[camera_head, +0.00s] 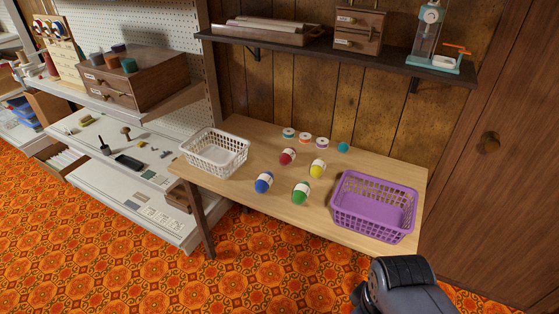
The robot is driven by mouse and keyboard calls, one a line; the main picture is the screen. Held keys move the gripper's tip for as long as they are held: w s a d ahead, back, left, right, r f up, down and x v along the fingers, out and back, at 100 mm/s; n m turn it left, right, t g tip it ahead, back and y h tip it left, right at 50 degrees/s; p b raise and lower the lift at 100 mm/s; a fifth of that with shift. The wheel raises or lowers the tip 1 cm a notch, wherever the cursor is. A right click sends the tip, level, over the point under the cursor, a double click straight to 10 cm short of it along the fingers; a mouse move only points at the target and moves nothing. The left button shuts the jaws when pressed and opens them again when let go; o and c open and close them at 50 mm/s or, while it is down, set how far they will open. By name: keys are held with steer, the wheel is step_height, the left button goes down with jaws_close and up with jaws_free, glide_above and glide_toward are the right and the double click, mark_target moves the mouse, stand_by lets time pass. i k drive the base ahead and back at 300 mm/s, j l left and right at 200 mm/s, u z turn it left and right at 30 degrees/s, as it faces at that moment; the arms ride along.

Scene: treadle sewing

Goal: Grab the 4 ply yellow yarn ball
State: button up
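The yellow yarn ball (318,171) lies on the wooden table (235,190), with a pale label band around it. Its ply marking is too small to read. A red yarn ball (287,158) lies to its left, a green one (300,196) nearer the front edge, and a blue one (264,183) at the front left. A dark part of my arm shows at the bottom right, in front of the table and apart from the yarn. My gripper's fingers do not show.
A white basket (216,168) stands at the table's left end and a purple basket (375,230) at its right front. Several small round items, including a teal one (343,147), stand along the back. A dark shelf (300,46) hangs above the table. Orange patterned floor lies in front.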

mark_target(317, 169)
steer(key=i+j+z, duration=0.35)
steer(key=j, duration=0.25)
steer(key=i+j+z, duration=0.4)
steer(key=j, duration=0.35)
steer(key=i+j+z, duration=0.15)
steer(key=j, duration=0.2)
